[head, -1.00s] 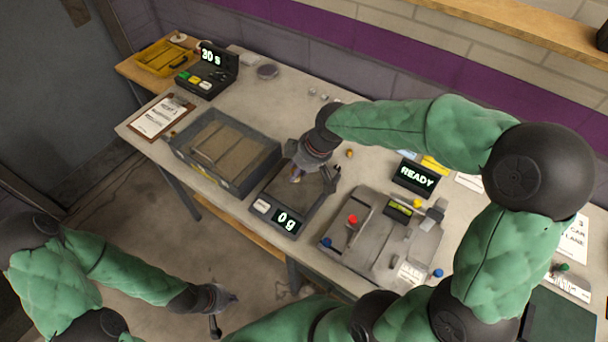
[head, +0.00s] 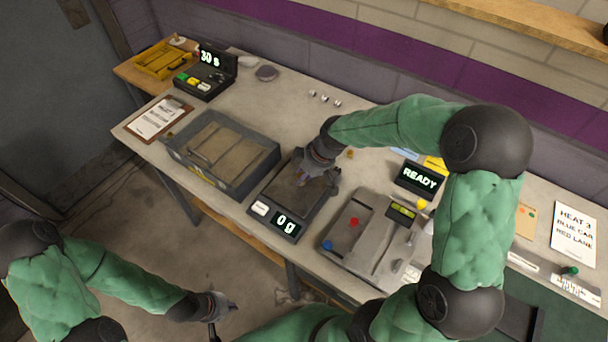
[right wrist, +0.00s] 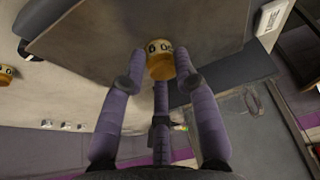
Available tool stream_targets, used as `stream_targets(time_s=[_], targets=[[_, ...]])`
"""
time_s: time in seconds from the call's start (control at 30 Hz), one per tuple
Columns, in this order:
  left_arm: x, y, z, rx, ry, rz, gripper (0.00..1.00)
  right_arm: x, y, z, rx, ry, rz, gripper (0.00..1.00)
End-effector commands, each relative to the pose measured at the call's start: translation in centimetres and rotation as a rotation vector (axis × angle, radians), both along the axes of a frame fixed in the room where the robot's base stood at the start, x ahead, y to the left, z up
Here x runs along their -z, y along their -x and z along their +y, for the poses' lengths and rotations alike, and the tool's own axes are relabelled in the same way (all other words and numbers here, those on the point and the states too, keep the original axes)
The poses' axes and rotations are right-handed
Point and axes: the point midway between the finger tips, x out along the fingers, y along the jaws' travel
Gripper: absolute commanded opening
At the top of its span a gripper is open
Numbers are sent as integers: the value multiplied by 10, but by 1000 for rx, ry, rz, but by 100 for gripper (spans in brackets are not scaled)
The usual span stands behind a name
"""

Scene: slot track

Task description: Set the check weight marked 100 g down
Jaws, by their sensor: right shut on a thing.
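In the right wrist view, my right gripper (right wrist: 160,85) is shut on a small brass-coloured weight (right wrist: 160,66) with dark figures on a pale band; only part of the marking shows, and I cannot read it whole. In the head view, my right gripper (head: 318,178) is over the pan of the scale (head: 287,190), and its fingers hide most of the weight. The scale's display (head: 285,223) reads 0 g. My left gripper (head: 220,312) is low at the front, off the table, with its fingers apart and empty.
A second brass weight (right wrist: 5,75) stands beside the scale. Several small silver pieces (head: 324,98) lie toward the wall. A grey tray (head: 178,160) is left of the scale; a grey device with coloured knobs (head: 365,235) and a READY display (head: 418,177) are right.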

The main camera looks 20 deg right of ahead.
Motion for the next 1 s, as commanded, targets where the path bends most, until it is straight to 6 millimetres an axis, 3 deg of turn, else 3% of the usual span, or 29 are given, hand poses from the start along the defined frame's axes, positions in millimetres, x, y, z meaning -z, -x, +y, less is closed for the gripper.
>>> stream_targets(time_s=[0.23, 0.27, 0.3, 0.33, 0.73, 1.0], targets=[[3, 0, 0, 0, 0, 0, 0, 3, 0, 0, 0, 0, -1, 0], [2, 0, 0, 0, 0, 0, 0, 2, 0, 0, 0, 0, 0, 39], [2, 0, 0, 0, 0, 0, 0, 2, 0, 0, 0, 0, 0, 50], [2, 0, 0, 0, 0, 0, 0, 2, 0, 0, 0, 0, 0, 54], [-1, 0, 0, 0, 0, 0, 0, -2, 0, 0, 0, 0, -1, 54], [-14, 0, 0, 0, 0, 0, 0, -43, 11, -10, 2, 1, -4, 54]])
